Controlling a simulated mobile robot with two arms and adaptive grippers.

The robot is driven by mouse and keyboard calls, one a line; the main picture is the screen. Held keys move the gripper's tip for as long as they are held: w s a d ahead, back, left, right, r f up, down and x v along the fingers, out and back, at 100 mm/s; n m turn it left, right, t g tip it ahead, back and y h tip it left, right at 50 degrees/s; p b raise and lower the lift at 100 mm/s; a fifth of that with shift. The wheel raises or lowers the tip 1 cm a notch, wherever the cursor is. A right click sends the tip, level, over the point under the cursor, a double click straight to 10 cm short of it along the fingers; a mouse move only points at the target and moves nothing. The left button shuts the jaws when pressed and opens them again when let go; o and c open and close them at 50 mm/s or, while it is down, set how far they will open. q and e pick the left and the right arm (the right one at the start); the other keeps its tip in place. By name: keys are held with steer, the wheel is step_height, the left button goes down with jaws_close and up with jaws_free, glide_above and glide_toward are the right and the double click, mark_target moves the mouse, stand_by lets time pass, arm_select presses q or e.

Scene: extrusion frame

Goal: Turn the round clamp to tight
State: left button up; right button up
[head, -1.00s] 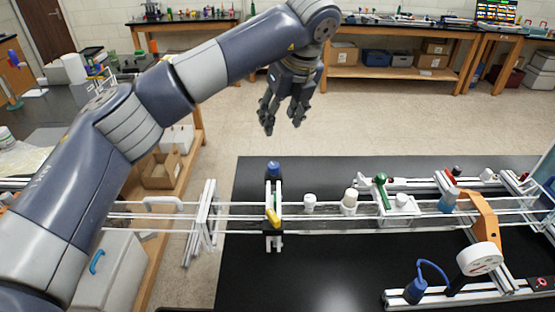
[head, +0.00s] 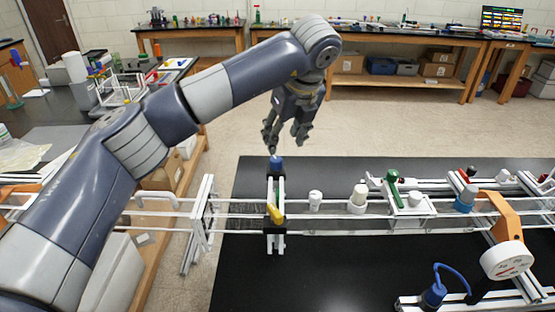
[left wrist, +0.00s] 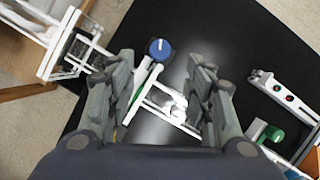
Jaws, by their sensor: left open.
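A round blue knob (head: 276,163) with a pale line across its top, which looks like the round clamp, sits on the upright post (head: 277,238) of the rail frame. It shows clearly from above in the left wrist view (left wrist: 158,48). My left gripper (head: 286,140) is open and empty, just above and slightly right of the knob in the head view. In the left wrist view the knob lies ahead of the fingers, nearer the left one, with no visible contact. My right gripper is not in view.
A yellow handle (head: 275,213) sits lower on the same post. White parts and a green handle (head: 391,176) stand along the rails to the right. A white dial (head: 507,261) and a blue-capped part (head: 434,296) are at front right. The black tabletop (head: 310,275) is clear in front.

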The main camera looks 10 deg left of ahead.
mark_target(277, 160)
arm_select(q)
steer(key=p+x, duration=0.3)
steer(key=x, duration=0.5)
steer(key=shift+w+a+f, duration=0.1)
steer(key=shift+a+f, duration=0.05)
steer(key=shift+f, duration=0.05)
steer(key=shift+w+a+f, duration=0.1)
steer(key=shift+f, duration=0.35)
steer(key=shift+c, duration=0.4)
steer(key=c, duration=1)
